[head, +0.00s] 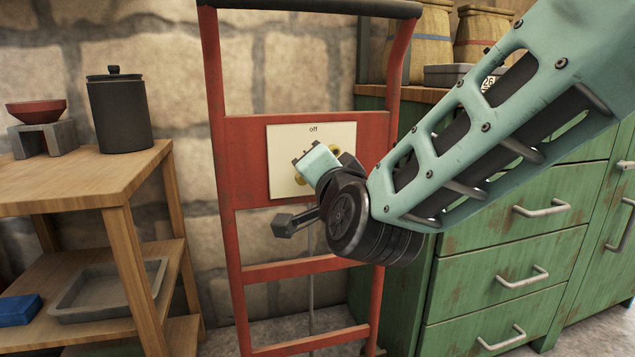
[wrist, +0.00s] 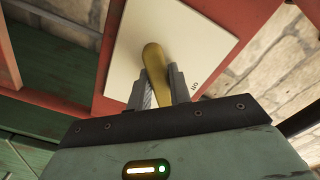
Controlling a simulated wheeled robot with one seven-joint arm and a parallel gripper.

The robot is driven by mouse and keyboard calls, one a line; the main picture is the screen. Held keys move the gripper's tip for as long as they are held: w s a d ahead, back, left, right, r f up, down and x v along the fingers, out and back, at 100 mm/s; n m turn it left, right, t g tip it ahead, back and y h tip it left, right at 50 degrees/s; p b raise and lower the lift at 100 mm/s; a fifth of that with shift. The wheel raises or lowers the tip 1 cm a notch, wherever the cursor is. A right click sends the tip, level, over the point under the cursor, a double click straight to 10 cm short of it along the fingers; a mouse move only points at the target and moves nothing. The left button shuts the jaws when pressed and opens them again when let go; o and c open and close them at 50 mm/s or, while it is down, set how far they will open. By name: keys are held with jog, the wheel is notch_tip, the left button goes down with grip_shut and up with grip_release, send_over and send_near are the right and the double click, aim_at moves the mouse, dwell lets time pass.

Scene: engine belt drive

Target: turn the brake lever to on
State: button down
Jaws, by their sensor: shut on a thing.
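The brake lever is a brass handle (wrist: 155,62) on a cream plate (wrist: 125,45) in the wrist view. My gripper (wrist: 160,86) is shut on it, one finger on each side of the handle. In the head view the cream plate (head: 285,150) is fixed to a red upright frame and reads "off" at its top. My gripper (head: 303,172) is in front of the plate there and hides most of the lever; only small brass bits show. Small lettering (wrist: 194,86) shows beside the fingers in the wrist view, too tilted to read surely. The lever's exact angle is unclear.
The red frame (head: 245,130) stands before a stone wall. A wooden shelf (head: 85,175) with a dark canister (head: 119,112) and a red bowl (head: 37,110) is at left. A green drawer cabinet (head: 500,245) is at right, behind and below my arm.

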jog(key=m+b, duration=0.3)
jog(key=m, duration=0.1)
jog(key=shift+f+m+b, duration=0.1)
jog(key=shift+m+b, duration=0.2)
jog(key=shift+b, duration=0.05)
jog(key=shift+r+m+b, duration=0.2)
jog(key=shift+m+b, duration=1.05)
jog(key=shift+m, duration=0.25)
jog(key=c, duration=1.3)
grip_release()
jog(key=shift+s, duration=0.1)
jog(key=shift+p+v, duration=2.55)
jog(key=shift+v, duration=6.05)
